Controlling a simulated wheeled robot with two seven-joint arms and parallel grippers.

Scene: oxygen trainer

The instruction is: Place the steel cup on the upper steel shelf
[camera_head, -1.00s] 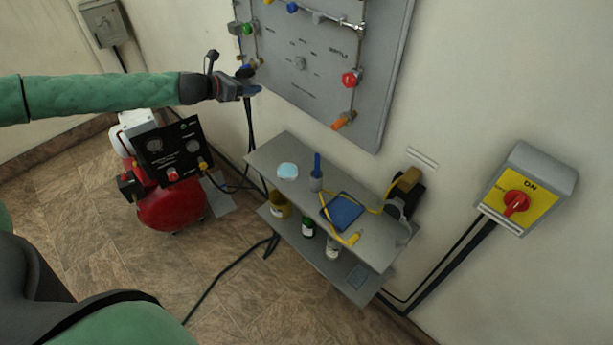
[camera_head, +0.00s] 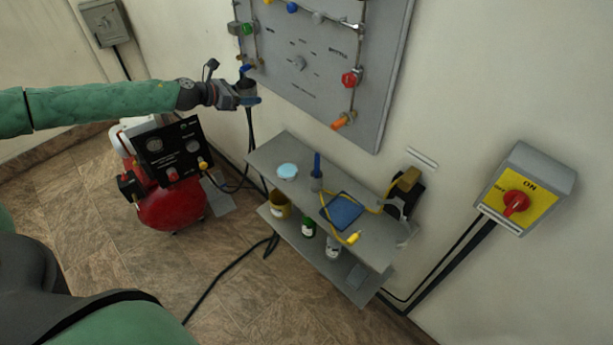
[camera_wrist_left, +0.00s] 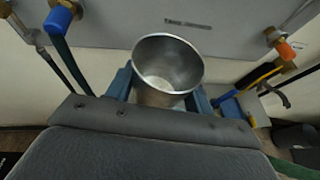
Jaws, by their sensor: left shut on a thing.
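The steel cup (camera_wrist_left: 168,68) is open-topped and shiny; in the left wrist view it sits upright between the blue fingers of my left gripper (camera_wrist_left: 166,88). My left gripper (camera_head: 250,93) is shut on the cup. In the head view the grey cup (camera_head: 245,87) shows small at the gripper, in front of the lower left corner of the wall panel. The upper steel shelf (camera_head: 268,150) is below and to the right of the gripper, clearly apart from it. My right gripper is not in view.
On the upper shelf are a light blue round item (camera_head: 287,171), a blue-topped grey item (camera_head: 316,175), a blue pad (camera_head: 342,211) and a yellow cable (camera_head: 353,238). The lower shelf (camera_head: 318,262) holds several containers. A red compressor (camera_head: 170,205) stands left. The grey panel (camera_head: 330,95) carries valves.

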